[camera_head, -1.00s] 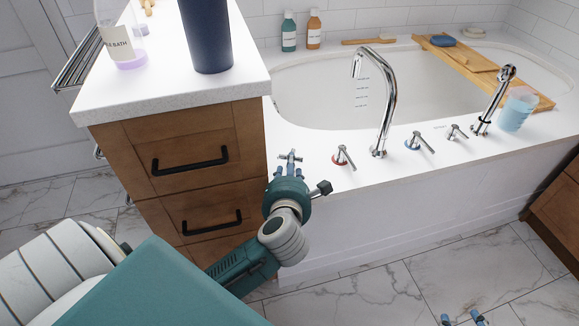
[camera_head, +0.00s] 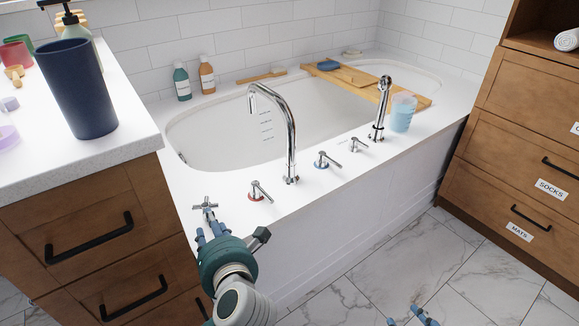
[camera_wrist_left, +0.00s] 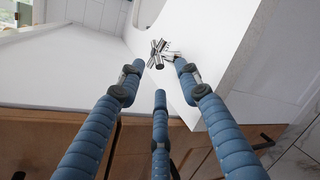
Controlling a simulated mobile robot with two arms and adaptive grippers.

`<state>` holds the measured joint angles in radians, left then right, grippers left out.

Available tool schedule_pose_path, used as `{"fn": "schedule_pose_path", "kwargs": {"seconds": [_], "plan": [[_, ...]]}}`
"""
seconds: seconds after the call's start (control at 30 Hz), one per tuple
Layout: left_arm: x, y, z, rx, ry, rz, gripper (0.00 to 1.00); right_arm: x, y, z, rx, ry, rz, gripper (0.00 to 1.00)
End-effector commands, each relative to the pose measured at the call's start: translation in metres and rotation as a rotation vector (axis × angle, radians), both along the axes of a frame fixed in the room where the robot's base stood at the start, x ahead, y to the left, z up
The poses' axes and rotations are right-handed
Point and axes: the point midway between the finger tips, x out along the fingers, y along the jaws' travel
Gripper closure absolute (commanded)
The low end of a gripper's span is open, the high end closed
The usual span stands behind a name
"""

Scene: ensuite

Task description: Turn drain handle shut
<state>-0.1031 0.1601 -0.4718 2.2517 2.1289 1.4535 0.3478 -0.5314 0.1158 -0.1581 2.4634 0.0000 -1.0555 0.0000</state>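A chrome cross-shaped handle (camera_head: 205,204), apparently the drain handle, stands on the white tub deck at its near left corner, beside the wooden cabinet. It also shows in the left wrist view (camera_wrist_left: 158,52), just beyond the fingertips. My left gripper (camera_head: 209,232) is just in front of the handle in the head view. In the left wrist view its blue fingers (camera_wrist_left: 158,78) are spread apart and hold nothing. I cannot tell whether any fingertip touches the handle. My right gripper (camera_head: 412,313) shows only as spread blue fingertips low over the floor, with nothing between them.
A red-ringed lever (camera_head: 260,191), the curved spout (camera_head: 290,140), a blue-ringed lever (camera_head: 326,160) and a plain lever (camera_head: 358,145) line the deck to the right. The cabinet (camera_head: 90,240) closes in on the left, with a dark blue cup (camera_head: 78,90) on top.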

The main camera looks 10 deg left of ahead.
Motion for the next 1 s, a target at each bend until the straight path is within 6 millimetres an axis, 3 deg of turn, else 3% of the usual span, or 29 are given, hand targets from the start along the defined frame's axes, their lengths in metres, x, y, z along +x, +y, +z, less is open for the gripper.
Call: {"fn": "schedule_pose_path", "kwargs": {"seconds": [0.23,0.63,1.0], "plan": [[-0.037,-0.031,0.018,-0.004,0.001,-0.001,0.66,0.000,0.000,0.012,0.000,0.000,0.000,0.60],[-0.011,-0.029,0.095,0.254,-0.211,-0.115,0.66,0.000,0.000,0.009,0.000,0.000,0.000,0.60],[-0.004,-0.055,0.164,0.541,-0.361,-0.248,0.66,0.000,0.000,0.009,0.000,0.000,0.000,0.60]]}}
